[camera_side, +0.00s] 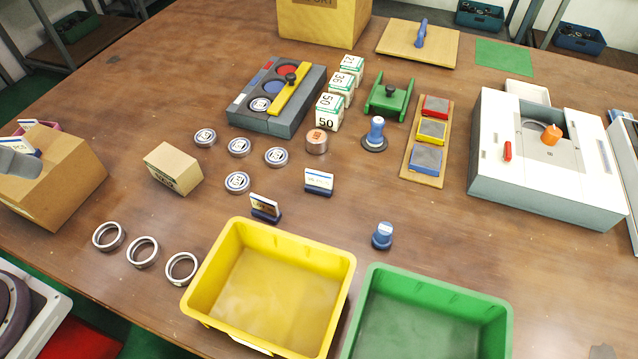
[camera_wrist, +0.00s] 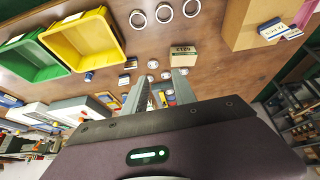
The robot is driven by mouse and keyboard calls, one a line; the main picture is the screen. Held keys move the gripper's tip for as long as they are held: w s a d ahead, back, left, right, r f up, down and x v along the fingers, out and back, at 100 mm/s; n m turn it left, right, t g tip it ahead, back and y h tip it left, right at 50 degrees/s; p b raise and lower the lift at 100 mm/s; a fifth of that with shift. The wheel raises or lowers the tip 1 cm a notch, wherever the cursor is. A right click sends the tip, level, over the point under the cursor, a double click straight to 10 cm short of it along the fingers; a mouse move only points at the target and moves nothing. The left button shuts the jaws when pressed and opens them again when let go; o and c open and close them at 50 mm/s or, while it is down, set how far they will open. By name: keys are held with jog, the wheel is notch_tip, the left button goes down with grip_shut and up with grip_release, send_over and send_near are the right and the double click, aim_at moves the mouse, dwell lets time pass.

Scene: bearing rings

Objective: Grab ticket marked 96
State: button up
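Small white cards with blue edges stand in dark blue holders on the table: one holder (camera_side: 319,181) is right of the middle and another (camera_side: 265,208) is just behind the yellow bin. More cards (camera_side: 27,147) show at the brown carton (camera_side: 62,185) at the left; the wrist view shows cards (camera_wrist: 271,30) there too. The print on all these cards is too small to read, so I cannot tell which is 96. My gripper (camera_wrist: 161,92) is open, its two grey fingers apart in the wrist view. I cannot make it out surely in the side view.
The yellow bin (camera_side: 207,282) and green bin (camera_side: 505,335) stand empty in front. Three metal rings (camera_side: 143,251), a tan box (camera_side: 173,168), several round bearings (camera_side: 239,147), numbered white blocks (camera_side: 330,112) and a white machine (camera_side: 548,180) occupy the table. The front right is fairly clear.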

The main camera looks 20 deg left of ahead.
jog(key=w+d+f+n+g+h, duration=0.1)
jog(key=w+d+n+g+h, duration=0.25)
jog(key=w+d, duration=0.5)
jog(key=n+g+h, duration=0.3)
jog(key=n+h, duration=0.4)
send_over(309, 170)
jog(key=s+a, duration=0.6)
jog(key=s, duration=0.1)
notch_tip(309, 170, down, 14)
jog(key=r, duration=0.1)
jog(key=w+f+n+h, duration=0.1)
jog(key=w+f+n, duration=0.1)
jog(key=f, duration=0.3)
jog(key=w+f+n+t+h, duration=0.1)
jog(key=w+f+n, duration=0.1)
jog(key=f, duration=0.3)
jog(key=w+d+f+n+h, duration=0.1)
jog(key=w+f+n, duration=0.1)
jog(key=f, duration=0.3)
jog(key=shift+d+n+t, duration=0.1)
jog(key=shift+n+t, duration=0.15)
jog(key=shift+n, duration=0.5)
jog(key=x, duration=0.4)
jog(key=w+r+x, duration=0.1)
jog(key=x, duration=0.2)
jog(key=shift+d, duration=0.15)
jog(key=shift+d+f, duration=0.15)
grip_shut()
